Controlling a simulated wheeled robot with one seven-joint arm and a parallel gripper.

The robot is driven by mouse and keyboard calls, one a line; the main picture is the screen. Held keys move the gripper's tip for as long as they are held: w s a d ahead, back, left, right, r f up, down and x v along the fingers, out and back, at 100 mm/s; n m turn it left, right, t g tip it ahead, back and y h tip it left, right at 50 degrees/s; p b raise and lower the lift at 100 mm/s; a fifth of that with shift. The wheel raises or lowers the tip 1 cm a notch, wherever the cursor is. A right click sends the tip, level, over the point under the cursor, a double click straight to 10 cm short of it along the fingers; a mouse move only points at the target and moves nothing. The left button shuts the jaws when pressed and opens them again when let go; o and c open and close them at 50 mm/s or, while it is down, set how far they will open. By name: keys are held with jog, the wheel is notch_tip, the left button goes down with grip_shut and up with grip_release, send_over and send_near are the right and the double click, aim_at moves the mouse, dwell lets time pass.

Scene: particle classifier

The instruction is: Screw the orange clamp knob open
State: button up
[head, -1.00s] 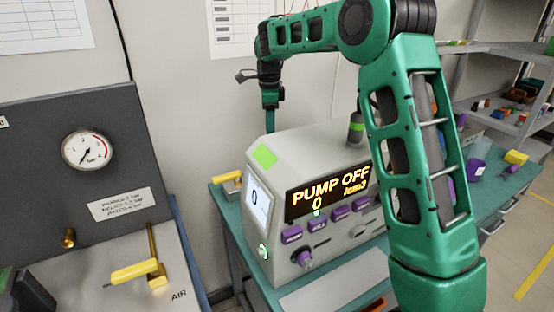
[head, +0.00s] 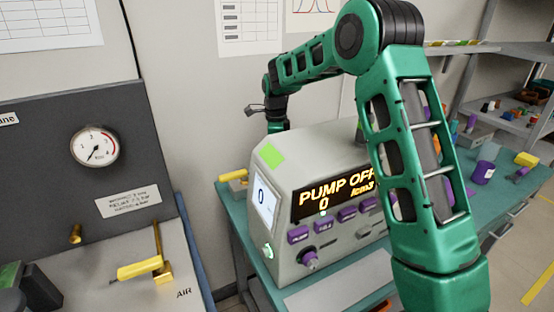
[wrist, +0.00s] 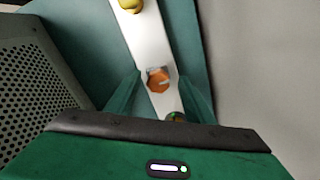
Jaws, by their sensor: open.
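The orange clamp knob (wrist: 158,80) shows in the wrist view on a white strip (wrist: 150,45), with a small metal piece beside it. My gripper (wrist: 160,88) is open, with one green finger on each side of the knob. I cannot tell whether either finger touches it. In the head view my wrist reaches down behind the grey pump unit, which hides the fingers and the knob.
The pump unit (head: 345,235) reads "PUMP OFF" and stands on a teal table. A perforated grey panel (wrist: 35,70) is close at the left in the wrist view. A yellow part (wrist: 130,5) sits at the strip's far end.

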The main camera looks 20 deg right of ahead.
jog(key=c, duration=1)
jog(key=shift+d, duration=0.15)
jog(key=shift+c, duration=0.2)
